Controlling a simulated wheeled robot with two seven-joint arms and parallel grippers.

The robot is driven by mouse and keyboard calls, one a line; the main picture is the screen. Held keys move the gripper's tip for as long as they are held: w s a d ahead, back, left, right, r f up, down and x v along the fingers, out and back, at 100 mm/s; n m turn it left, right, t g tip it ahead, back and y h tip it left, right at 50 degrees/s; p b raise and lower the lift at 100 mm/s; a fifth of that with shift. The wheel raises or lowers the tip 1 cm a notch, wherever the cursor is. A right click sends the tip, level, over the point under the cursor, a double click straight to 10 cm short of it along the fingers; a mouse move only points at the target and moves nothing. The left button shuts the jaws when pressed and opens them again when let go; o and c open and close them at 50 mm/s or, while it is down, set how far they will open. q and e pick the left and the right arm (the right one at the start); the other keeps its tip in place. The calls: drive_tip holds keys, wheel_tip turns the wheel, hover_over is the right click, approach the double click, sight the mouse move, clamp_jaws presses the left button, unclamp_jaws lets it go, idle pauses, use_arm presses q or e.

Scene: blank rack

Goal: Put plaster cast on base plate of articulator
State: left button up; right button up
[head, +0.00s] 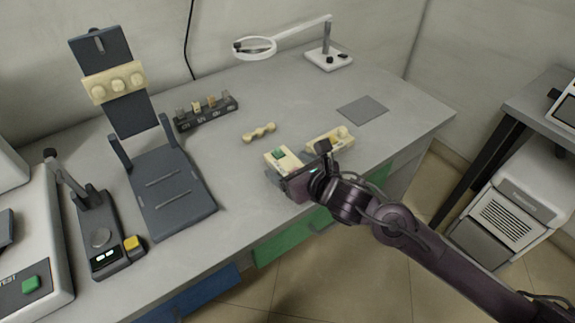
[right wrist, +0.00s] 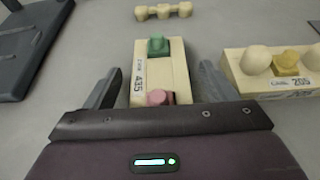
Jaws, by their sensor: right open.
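The plaster cast (right wrist: 157,78) is a cream block with a green tooth, a pink tooth and a label reading 435. It lies on the table between the two open fingers of my right gripper (right wrist: 158,90), with a gap on each side. In the head view the cast (head: 285,158) is partly hidden by the right gripper (head: 290,172). The articulator stands at the left of the table; its dark base plate (head: 172,192) is bare with two slots, and its raised upper arm carries a cream cast (head: 114,82). My left gripper is not in view.
A small cream bridge piece (head: 259,132) lies behind. A dark rack (head: 206,113) of samples, a grey mat (head: 362,109), a magnifier lamp (head: 328,58) and a device with a yellow button (head: 108,245) stand around.

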drive_tip(key=c, duration=1.3)
drive_tip(key=shift+o, duration=0.2)
drive_tip(key=shift+r, duration=0.1)
